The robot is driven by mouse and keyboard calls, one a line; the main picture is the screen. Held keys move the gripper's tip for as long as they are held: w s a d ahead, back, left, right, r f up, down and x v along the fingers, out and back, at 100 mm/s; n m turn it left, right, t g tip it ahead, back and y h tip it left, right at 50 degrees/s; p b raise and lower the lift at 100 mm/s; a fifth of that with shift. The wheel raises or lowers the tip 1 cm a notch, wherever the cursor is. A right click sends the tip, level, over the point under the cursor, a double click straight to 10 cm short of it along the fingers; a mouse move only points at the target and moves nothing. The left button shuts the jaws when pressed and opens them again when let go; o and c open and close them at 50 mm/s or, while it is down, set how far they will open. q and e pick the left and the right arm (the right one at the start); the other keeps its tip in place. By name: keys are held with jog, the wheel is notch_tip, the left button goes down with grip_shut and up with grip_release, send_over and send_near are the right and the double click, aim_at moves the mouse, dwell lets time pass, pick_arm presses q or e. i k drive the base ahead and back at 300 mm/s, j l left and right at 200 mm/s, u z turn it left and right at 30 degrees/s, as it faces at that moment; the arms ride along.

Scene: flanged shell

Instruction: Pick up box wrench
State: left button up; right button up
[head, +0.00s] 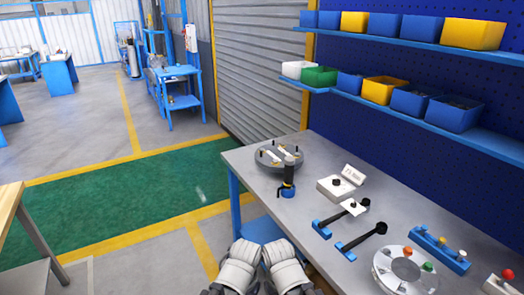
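Two dark wrench-like tools lie on the grey workbench (238,157). The nearer tool (364,238) runs from a blue block up to a round dark head at its right end. The farther tool (342,214) lies parallel behind it, also with a blue block at its left end, and a small white card is by it. I cannot tell from this view which is the box wrench. Nothing of mine touches either. My two pale arm parts show side by side at the bottom centre, in front of the bench edge. No gripper fingers show.
A grey flanged disc (266,158) and a black cylinder on a blue base (289,178) stand at the bench's far end. Shelves with bins (455,112) hang above.

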aim_at(381, 228)
jog(key=z, duration=0.45)
jog(key=i+j+z, duration=0.15)
jog(key=z, duration=0.3)
jog(key=i+j+z, duration=0.1)
jog(key=j+z, duration=1.05)
jog(key=j, duration=1.8)
jog(key=i, duration=0.1)
